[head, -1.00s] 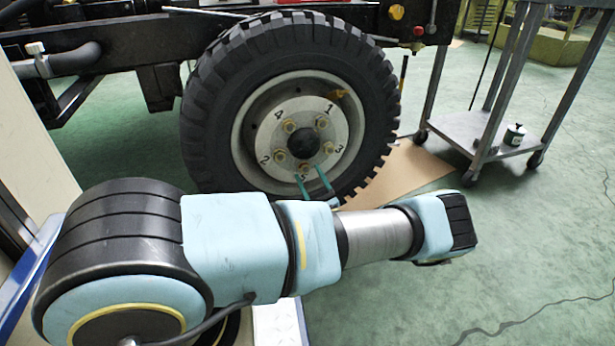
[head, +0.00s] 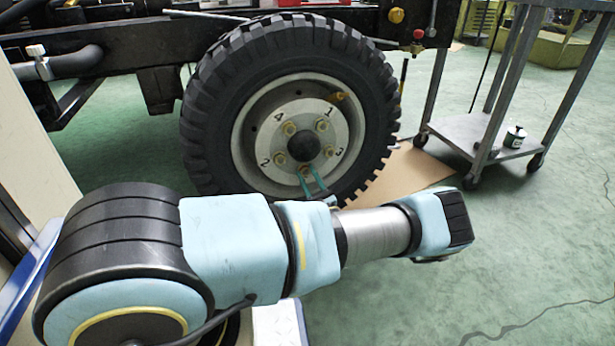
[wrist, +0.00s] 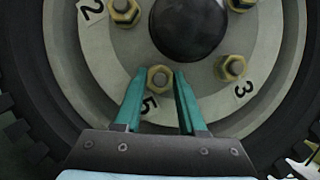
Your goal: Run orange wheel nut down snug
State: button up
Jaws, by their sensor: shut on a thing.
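The wheel (head: 222,110) stands upright, its pale hub disc carrying several brass-yellow nuts around a black centre cap (head: 305,146). The nut at mark 5 (wrist: 160,78), at the bottom of the ring, looks orange-yellow, and a grey stud end shows in its middle. My gripper (wrist: 162,72) has its two teal fingers on either side of this nut and is shut on it. In the head view, my gripper (head: 308,171) reaches up to the bottom of the hub. How far the nut sits from the disc cannot be told.
Nuts at marks 2 (wrist: 123,11) and 3 (wrist: 230,67) flank the fingers. A yellow valve piece (head: 338,96) is on the rim. A grey trolley (head: 462,130) with a small dark can (head: 515,136) stands right. A cardboard sheet (head: 408,168) lies beside the wheel; floor further right is clear.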

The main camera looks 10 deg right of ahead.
grip_shut()
jog(key=m+h+p, duration=0.1)
jog(key=m, duration=0.1)
jog(key=m+h+p, duration=0.1)
jog(key=m, duration=0.1)
jog(key=shift+r+t+h, duration=0.15)
jog(key=shift+t+h, duration=0.15)
jog(key=shift+t, duration=0.1)
jog(key=m+h+p, duration=0.1)
jog(key=m, duration=0.2)
jog(key=shift+a+h, duration=0.1)
jog(key=shift+h, duration=0.2)
jog(key=shift+f+m+p, duration=0.2)
jog(key=shift+m+p, duration=0.1)
jog(key=shift+m, duration=0.4)
jog(key=o, duration=1)
grip_release()
jog(key=shift+c, duration=0.2)
